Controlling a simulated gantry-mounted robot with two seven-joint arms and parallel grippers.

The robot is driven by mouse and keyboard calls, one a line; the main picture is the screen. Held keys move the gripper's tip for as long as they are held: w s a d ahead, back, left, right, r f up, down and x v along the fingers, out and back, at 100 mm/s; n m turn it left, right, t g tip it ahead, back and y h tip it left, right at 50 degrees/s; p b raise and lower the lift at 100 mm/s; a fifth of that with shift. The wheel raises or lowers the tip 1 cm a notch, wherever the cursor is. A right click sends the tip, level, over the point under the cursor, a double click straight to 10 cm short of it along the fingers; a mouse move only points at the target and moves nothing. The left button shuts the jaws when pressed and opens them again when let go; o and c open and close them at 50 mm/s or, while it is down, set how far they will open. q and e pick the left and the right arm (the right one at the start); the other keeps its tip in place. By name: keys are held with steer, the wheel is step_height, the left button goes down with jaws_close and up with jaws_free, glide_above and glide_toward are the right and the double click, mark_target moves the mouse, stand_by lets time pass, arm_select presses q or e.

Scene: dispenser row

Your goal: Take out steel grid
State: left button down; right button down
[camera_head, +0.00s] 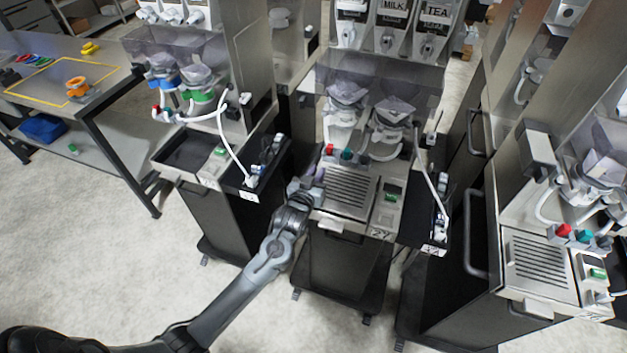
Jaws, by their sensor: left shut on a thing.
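The steel grid (349,192) is a slotted metal plate on the front of the middle dispenser (345,226). It appears to lie flat in its place. My left gripper (316,181) is at the grid's left edge, shut on it. The fingertips are small and partly hidden by my own wrist. My right gripper is out of view.
A similar grid (538,262) sits in the right dispenser. The left dispenser has a dark open tray (188,152). White hoses and nozzles hang above the middle grid. A work table (65,82) stands at the far left. The floor in front is clear.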

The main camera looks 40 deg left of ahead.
arm_select(q)
steer(key=shift+s+d+r, duration=0.1)
steer(key=shift+s, duration=0.05)
steer(key=shift+s+d, duration=0.1)
steer(key=shift+s, duration=0.2)
steer(key=shift+s+d+p, duration=0.2)
steer(key=shift+s+p, duration=0.15)
steer(key=shift+s, duration=0.2)
steer(key=f+p+v, duration=0.2)
steer(key=p+v, duration=0.4)
steer(key=v, duration=1.1)
steer(key=shift+s+f, duration=0.3)
steer(key=shift+d, duration=0.1)
stand_by(0.3)
